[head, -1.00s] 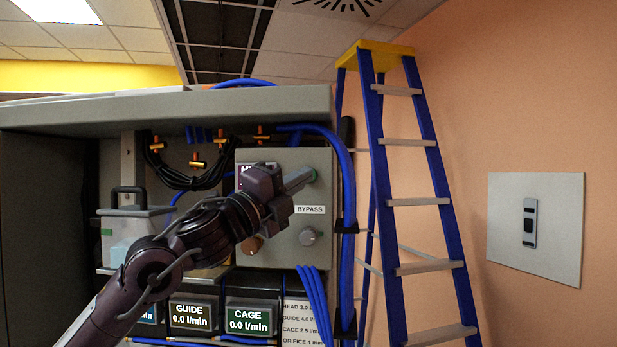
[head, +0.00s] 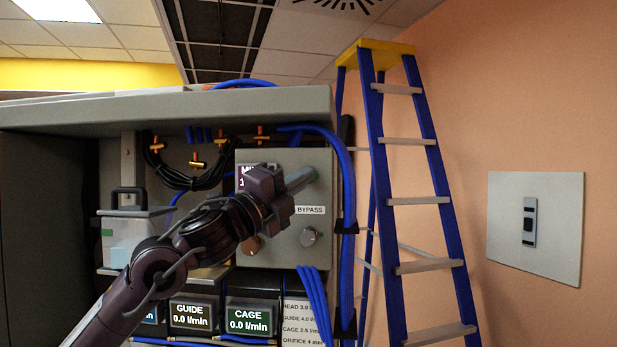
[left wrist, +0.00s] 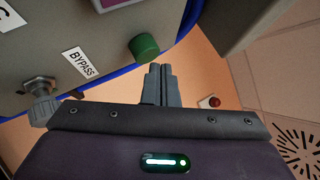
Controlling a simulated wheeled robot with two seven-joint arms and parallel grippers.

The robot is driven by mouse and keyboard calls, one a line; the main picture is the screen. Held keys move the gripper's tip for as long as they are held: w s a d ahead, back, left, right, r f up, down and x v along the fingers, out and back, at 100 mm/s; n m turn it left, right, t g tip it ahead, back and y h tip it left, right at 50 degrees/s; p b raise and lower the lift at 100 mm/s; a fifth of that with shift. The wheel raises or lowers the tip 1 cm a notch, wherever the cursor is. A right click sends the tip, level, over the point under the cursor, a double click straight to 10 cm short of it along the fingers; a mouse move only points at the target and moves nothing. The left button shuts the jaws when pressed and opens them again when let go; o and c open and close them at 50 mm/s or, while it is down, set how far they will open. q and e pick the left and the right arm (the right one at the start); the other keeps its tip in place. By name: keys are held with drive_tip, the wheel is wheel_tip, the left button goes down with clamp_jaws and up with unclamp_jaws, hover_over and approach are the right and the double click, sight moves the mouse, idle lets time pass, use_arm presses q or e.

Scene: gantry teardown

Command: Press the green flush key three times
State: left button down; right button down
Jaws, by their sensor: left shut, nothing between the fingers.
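The green flush key (left wrist: 144,47) is a round green button on the grey panel (left wrist: 60,40), near the panel's edge in the left wrist view. In the head view it is mostly hidden behind my left fingers, and I cannot pick it out clearly. My left gripper (left wrist: 160,70) is shut and empty. Its fingertips are beside the key in the left wrist view, with a visible gap between them in the picture. In the head view the left gripper (head: 305,178) is in front of the panel's upper right, above the BYPASS label (head: 310,210). My right gripper is not in view.
A grey knob (head: 309,236) sits below the BYPASS label. Blue hoses (head: 348,220) run down the cabinet's right side. Flow displays (head: 250,318) sit below the panel. A blue ladder (head: 420,200) stands to the right, by the wall with a switch plate (head: 508,225).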

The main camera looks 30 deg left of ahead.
use_arm(q)
drive_tip(key=shift+w+a+p, duration=0.25)
drive_tip(key=shift+w+p, duration=0.05)
drive_tip(key=shift+w, duration=0.15)
idle(0.4)
drive_tip(key=shift+s+d+b, duration=0.45)
drive_tip(key=shift+s+b, duration=0.15)
drive_tip(key=shift+s, duration=0.25)
drive_tip(key=s+d+b, duration=0.1)
drive_tip(key=s+b, duration=0.1)
drive_tip(key=s, duration=0.1)
drive_tip(key=s+d, duration=0.1)
drive_tip(key=s, duration=0.1)
drive_tip(key=shift+s+d+b, duration=0.2)
drive_tip(key=shift+d+b, duration=0.1)
drive_tip(key=shift+b, duration=0.1)
